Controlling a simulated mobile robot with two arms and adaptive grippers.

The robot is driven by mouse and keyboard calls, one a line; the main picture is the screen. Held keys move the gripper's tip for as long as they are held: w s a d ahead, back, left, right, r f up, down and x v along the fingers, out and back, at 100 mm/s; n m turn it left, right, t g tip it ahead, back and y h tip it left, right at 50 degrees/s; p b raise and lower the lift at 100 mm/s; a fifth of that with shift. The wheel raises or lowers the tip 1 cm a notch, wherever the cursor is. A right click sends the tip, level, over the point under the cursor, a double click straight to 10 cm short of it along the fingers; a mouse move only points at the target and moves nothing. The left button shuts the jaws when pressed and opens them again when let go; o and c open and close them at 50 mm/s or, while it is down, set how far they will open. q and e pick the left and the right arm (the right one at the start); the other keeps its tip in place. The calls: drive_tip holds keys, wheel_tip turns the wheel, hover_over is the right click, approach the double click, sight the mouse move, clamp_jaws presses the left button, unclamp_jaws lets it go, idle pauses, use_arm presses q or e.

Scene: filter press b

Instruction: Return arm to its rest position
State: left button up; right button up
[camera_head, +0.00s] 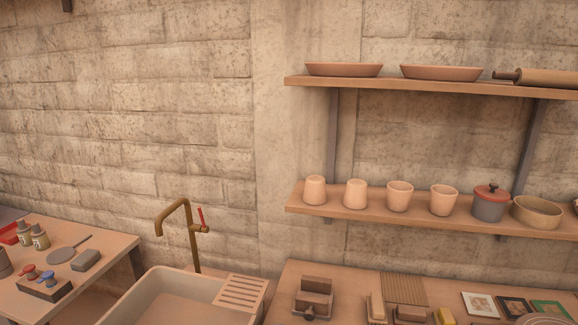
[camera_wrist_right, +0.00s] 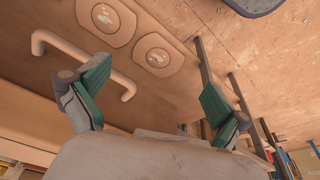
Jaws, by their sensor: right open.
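My right gripper (camera_wrist_right: 155,103) shows in the right wrist view. Its two green-padded fingers are spread wide apart, with nothing held between them. Behind the fingers is a tan wooden surface with a pale bar handle (camera_wrist_right: 85,58) and two oval plates (camera_wrist_right: 107,20). I cannot tell how far the fingers are from that surface. Neither gripper and neither arm shows in the head view. My left gripper is in no view.
In the head view, a sink (camera_head: 160,298) with a brass tap (camera_head: 175,215) stands between a left table (camera_head: 110,246) and a right counter (camera_head: 345,285), both holding small objects. Wall shelves (camera_head: 420,84) carry dishes, cups and a lidded pot (camera_head: 490,205). A dark-edged object (camera_wrist_right: 255,5) shows in the wrist view.

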drive_tip(key=s+d+f+g+b, duration=0.15)
drive_tip(key=s+f, duration=0.25)
drive_tip(key=f, duration=0.7)
drive_tip(key=s+a+f+t+b, duration=0.1)
drive_tip(key=s+f+b, duration=0.2)
drive_tip(key=f, duration=0.9)
drive_tip(key=s+d+f+g+b, duration=0.1)
drive_tip(key=s+d+f+b, duration=0.1)
drive_tip(key=s+f, duration=0.9)
drive_tip(key=shift+s+d, duration=0.4)
drive_tip(key=shift+s, duration=0.35)
